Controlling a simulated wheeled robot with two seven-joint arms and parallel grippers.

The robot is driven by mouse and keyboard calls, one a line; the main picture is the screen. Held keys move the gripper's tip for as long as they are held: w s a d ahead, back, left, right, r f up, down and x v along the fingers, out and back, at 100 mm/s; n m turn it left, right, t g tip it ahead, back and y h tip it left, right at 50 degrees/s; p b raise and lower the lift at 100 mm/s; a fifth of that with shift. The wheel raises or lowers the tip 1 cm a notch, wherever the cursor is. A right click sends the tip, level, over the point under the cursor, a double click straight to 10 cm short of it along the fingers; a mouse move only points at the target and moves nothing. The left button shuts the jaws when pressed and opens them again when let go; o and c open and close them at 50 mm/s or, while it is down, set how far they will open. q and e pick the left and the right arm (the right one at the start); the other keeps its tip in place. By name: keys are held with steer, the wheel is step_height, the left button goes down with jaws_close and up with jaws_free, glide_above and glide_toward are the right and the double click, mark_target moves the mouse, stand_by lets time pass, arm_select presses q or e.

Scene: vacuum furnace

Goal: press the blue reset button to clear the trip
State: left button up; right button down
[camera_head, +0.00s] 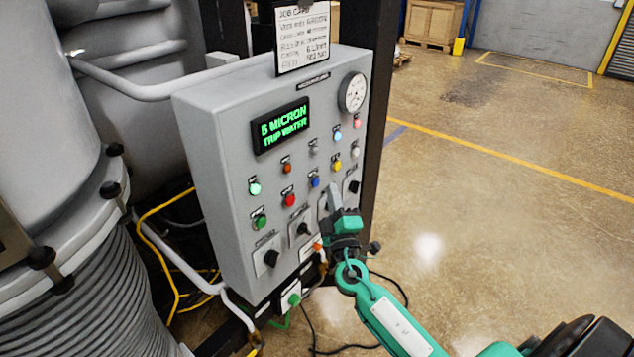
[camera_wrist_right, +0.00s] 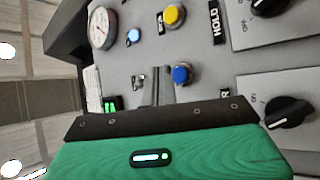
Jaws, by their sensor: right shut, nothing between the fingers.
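The blue button (camera_head: 314,182) is on the grey control panel (camera_head: 215,150), right of the red button. It also shows in the right wrist view (camera_wrist_right: 182,74), uncovered. My right gripper (camera_head: 337,198) is in front of the panel, below and right of the blue button. In the right wrist view its shut fingers (camera_wrist_right: 160,74) appear just left of the blue button, with nothing held; whether they touch the panel I cannot tell. The display (camera_head: 282,126) reads "5 MICRON TRIP WATER" in green. My left gripper is not in view.
Close around are a red button (camera_head: 290,200), a yellow button (camera_head: 336,164) and black rotary knobs (camera_head: 302,229). A round gauge (camera_head: 353,92) is at the panel's upper right. Furnace pipes and hoses crowd the left; the floor (camera_head: 490,200) at right is clear.

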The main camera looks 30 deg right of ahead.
steer(key=shift+w+a, duration=0.25)
steer(key=shift+w, duration=0.35)
stand_by(1.6)
steer(key=shift+w+a+b, duration=0.2)
steer(key=shift+w+b, duration=0.2)
steer(key=shift+b, duration=0.1)
steer(key=shift+w+a, duration=0.1)
steer(key=shift+w, duration=0.2)
stand_by(0.5)
steer(key=shift+s+b, duration=0.15)
steer(key=shift+b, duration=0.2)
steer(key=shift+s+d, duration=0.3)
steer(key=shift+s, duration=0.3)
